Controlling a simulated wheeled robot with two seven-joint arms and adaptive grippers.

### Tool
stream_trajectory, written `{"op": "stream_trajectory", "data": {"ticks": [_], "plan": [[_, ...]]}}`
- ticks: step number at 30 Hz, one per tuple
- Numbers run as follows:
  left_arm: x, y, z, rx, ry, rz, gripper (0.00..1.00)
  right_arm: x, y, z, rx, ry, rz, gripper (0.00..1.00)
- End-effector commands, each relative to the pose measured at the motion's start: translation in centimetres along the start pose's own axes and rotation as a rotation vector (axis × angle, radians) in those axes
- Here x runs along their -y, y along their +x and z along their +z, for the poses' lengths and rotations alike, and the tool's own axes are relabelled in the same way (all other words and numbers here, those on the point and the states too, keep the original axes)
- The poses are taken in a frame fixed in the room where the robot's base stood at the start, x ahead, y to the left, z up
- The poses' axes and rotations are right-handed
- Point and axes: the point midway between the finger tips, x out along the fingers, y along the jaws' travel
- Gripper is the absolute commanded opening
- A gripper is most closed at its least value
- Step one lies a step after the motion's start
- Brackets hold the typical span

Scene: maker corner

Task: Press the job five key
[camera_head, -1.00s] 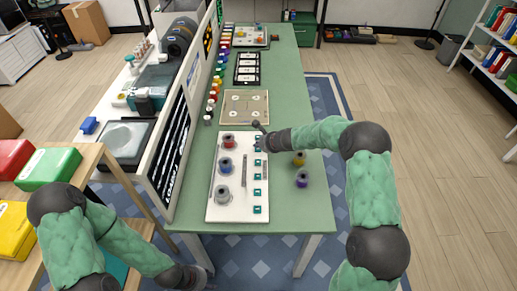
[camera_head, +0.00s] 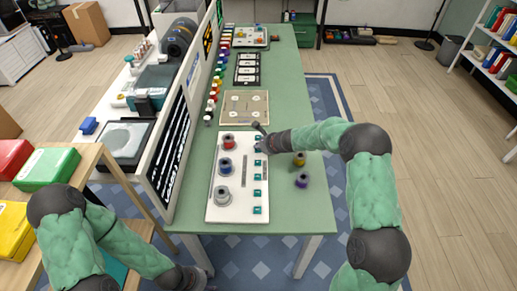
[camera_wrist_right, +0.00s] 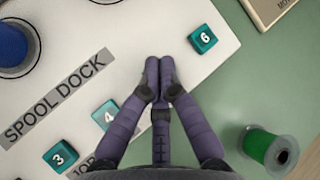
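The white spool dock board (camera_head: 228,212) lies on the green table with a column of teal number keys along its right side. In the right wrist view, key 6 (camera_wrist_right: 202,39), key 4 (camera_wrist_right: 106,114) and key 3 (camera_wrist_right: 60,156) show. Key 5 is not visible; my fingers cover the stretch between keys 4 and 6. My right gripper (camera_wrist_right: 160,72) is over that stretch with its fingertips together and nothing seen between them. Contact with the board cannot be told. My left gripper (camera_head: 195,279) is low at the table's near left, its fingers unclear.
Red (camera_head: 228,141), blue (camera_head: 226,166) and grey (camera_head: 222,196) spools stand on the board. A yellow spool (camera_head: 299,159) and a purple spool (camera_head: 302,180) stand right of it. A green spool (camera_wrist_right: 268,147) is near my right gripper. A beige board (camera_head: 245,107) lies beyond.

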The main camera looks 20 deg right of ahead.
Motion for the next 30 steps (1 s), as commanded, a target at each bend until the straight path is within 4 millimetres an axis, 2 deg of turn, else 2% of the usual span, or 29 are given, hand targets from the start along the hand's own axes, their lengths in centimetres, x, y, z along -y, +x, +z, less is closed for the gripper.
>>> {"op": "stream_trajectory", "data": {"ticks": [14,30], "plan": [[-0.2,-0.6,0.0,0.0,0.0,0.0,0.4,0.4,-0.5,0.4,0.0,-0.001,-0.001,0.0],[-1.6,-4.6,0.2,0.0,0.0,0.0,0.4,2.7,-3.7,2.7,0.001,-0.001,-0.001,0.0]]}}
